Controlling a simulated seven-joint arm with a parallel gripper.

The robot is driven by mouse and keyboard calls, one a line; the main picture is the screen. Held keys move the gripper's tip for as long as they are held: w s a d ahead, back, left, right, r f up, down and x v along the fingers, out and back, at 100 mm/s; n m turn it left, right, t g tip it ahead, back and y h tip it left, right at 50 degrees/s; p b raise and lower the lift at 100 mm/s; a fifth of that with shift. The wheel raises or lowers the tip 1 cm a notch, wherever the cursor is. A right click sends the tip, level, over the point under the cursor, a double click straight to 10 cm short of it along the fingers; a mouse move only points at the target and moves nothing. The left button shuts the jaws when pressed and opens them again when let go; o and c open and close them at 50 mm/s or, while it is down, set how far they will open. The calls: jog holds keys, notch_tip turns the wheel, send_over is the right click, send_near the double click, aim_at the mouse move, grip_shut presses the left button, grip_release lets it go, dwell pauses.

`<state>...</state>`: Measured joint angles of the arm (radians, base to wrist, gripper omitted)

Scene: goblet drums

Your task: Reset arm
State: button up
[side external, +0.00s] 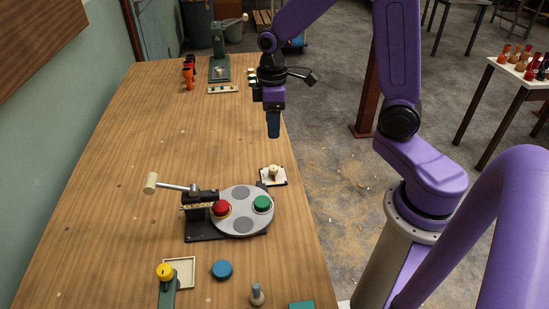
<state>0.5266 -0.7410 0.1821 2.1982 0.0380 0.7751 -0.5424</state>
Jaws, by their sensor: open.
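My gripper (273,130) hangs pointing down above the right edge of the wooden table (110,150). It is open, with nothing seen between its fingers; the fingers overlap from this side. It is apart from everything on the table. Below it and nearer the camera, a round grey plate (240,223) on a dark base carries a red knob (221,208) and a green knob (262,203). A lever with a pale round head (150,183) sticks out to the left of it.
A small white square block with a peg (272,175) sits near the right edge. A blue disc (222,270), a yellow-topped post (164,271) and a grey peg (257,294) stand at the front. A green press (219,65) and orange goblet shapes (188,75) stand at the back. The middle-left is clear.

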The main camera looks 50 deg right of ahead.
jog(key=s+a+r+n, duration=0.2)
jog(key=s, duration=0.9)
jog(key=s+a+r+n, duration=0.2)
jog(key=s+a, duration=0.1)
jog(key=s, duration=0.8)
jog(key=shift+s+a+r, duration=0.25)
jog(key=shift+s, duration=0.05)
